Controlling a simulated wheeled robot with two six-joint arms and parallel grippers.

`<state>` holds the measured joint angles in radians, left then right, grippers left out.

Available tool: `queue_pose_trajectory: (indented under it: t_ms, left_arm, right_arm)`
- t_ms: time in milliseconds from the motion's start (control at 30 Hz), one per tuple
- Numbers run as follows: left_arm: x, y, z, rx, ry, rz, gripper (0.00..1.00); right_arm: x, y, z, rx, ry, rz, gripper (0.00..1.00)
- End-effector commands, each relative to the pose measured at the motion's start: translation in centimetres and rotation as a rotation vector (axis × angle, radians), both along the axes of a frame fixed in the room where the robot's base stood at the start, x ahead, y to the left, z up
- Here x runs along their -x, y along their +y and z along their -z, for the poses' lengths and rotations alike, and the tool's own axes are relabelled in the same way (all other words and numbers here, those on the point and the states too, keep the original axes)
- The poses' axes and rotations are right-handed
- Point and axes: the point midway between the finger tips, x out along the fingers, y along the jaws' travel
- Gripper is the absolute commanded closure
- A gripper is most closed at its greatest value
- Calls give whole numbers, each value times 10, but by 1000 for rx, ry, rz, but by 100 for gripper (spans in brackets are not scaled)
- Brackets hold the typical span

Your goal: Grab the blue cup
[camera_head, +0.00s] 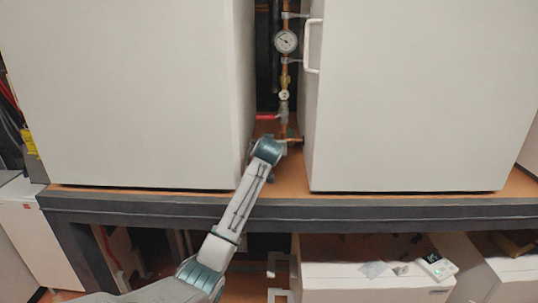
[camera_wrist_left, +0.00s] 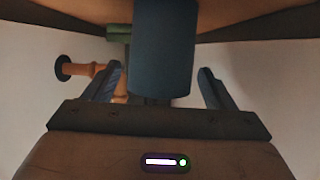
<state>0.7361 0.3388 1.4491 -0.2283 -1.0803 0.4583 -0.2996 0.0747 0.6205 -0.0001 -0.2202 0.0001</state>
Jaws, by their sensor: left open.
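The blue cup (camera_wrist_left: 162,45) shows in the left wrist view as a dark blue, smooth cylinder, centred between the two fingers. My left gripper (camera_wrist_left: 160,72) is open, one finger on each side of the cup, with a visible gap on both sides. In the head view my left arm reaches from the bottom left to the gap between two large white cabinets. There I cannot make out its fingers or the cup. My right gripper is in neither view.
The left white cabinet (camera_head: 120,95) and right white cabinet (camera_head: 420,95) leave a narrow gap. In it are a copper pipe with a pressure gauge (camera_head: 286,41) and a red valve handle (camera_head: 267,117). The orange-topped bench (camera_head: 290,182) has a dark front edge.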

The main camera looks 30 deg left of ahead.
Motion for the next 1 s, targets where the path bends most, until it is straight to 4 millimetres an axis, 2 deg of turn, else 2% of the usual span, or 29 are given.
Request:
queue_pose_trajectory:
  t_ms: [33,200,300,667,1000]
  left_arm:
    - [0,0,0,0,0,0,22]
    - [0,0,0,0,0,0,55]
    - [0,0,0,0,0,0,71]
    - [0,0,-3,0,-2,0,71]
    - [0,0,-27,0,-4,-1,71]
  right_arm:
    - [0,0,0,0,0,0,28]
    - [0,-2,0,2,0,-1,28]
    - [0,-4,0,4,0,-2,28]
    - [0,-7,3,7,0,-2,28]
    - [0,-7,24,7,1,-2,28]
